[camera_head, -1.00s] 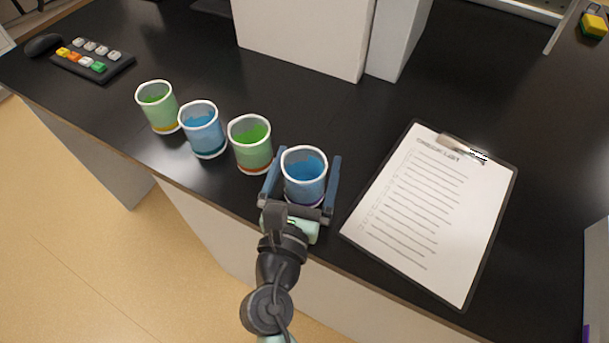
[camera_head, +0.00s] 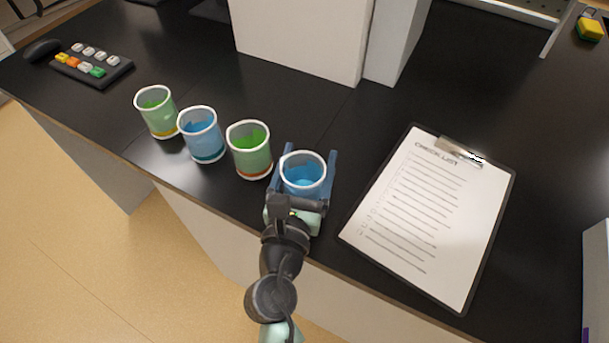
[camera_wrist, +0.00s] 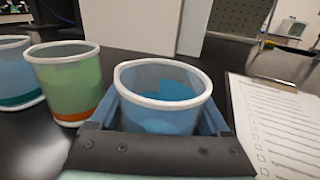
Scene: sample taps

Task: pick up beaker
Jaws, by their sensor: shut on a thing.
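The beaker in my gripper is clear with a white rim and blue liquid (camera_head: 303,176). It is the rightmost of the row in the head view. My gripper (camera_head: 304,172) is shut on this blue beaker, one finger on each side. In the wrist view the same beaker (camera_wrist: 163,98) fills the middle between the fingers, its liquid surface slanting in the glass. The gripper's crossbar hides its lower part, so I cannot tell whether its base touches the table.
To the left stand a green beaker (camera_head: 250,150), a blue beaker (camera_head: 202,135) and another green beaker (camera_head: 157,112). A clipboard (camera_head: 430,210) lies to the right. A white block (camera_head: 305,35) stands behind. A keypad (camera_head: 92,66) and mouse (camera_head: 42,49) sit far left.

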